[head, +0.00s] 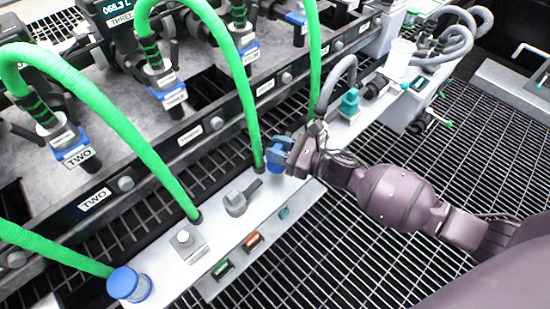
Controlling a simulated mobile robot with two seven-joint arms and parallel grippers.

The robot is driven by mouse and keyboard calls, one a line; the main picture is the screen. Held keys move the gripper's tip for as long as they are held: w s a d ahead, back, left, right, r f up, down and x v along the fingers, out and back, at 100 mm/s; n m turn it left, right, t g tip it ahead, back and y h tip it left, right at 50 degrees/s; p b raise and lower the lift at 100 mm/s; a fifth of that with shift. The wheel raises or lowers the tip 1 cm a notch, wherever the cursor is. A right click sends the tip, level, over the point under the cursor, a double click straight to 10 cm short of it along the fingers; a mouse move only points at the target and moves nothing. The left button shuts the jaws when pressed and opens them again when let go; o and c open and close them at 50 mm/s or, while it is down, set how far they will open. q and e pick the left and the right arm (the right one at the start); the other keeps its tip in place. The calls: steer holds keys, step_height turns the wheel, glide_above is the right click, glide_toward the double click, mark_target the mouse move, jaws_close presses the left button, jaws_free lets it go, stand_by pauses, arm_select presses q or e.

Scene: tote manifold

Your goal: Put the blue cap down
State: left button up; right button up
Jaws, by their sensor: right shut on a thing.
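My right gripper (278,150) reaches in from the right, low over the light manifold panel. It is shut on the blue cap (276,168), a small blue piece just under its fingertips and partly hidden by them. The cap is close to the panel surface, beside the foot of a green hose (250,105); I cannot tell whether it touches the panel. Another blue-rimmed round fitting (128,284) is at the panel's near left end. My left gripper is not in view.
A grey lever valve (238,198), a square metal block (187,240), and green and orange buttons (253,240) are along the panel. A teal fitting (349,102) and white container (399,57) are beyond the gripper. Several green hoses arch overhead. Grating (350,255) is below right.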

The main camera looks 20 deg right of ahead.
step_height(320, 180, down, 4)
steer(key=shift+r+b, duration=0.1)
steer(key=shift+b, duration=0.65)
steer(key=shift+f, duration=0.35)
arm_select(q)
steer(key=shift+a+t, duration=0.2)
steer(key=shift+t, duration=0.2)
arm_select(e)
steer(key=shift+r, duration=0.1)
steer(key=shift+f, duration=0.2)
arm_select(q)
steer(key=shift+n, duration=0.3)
arm_select(e)
steer(key=o, duration=1)
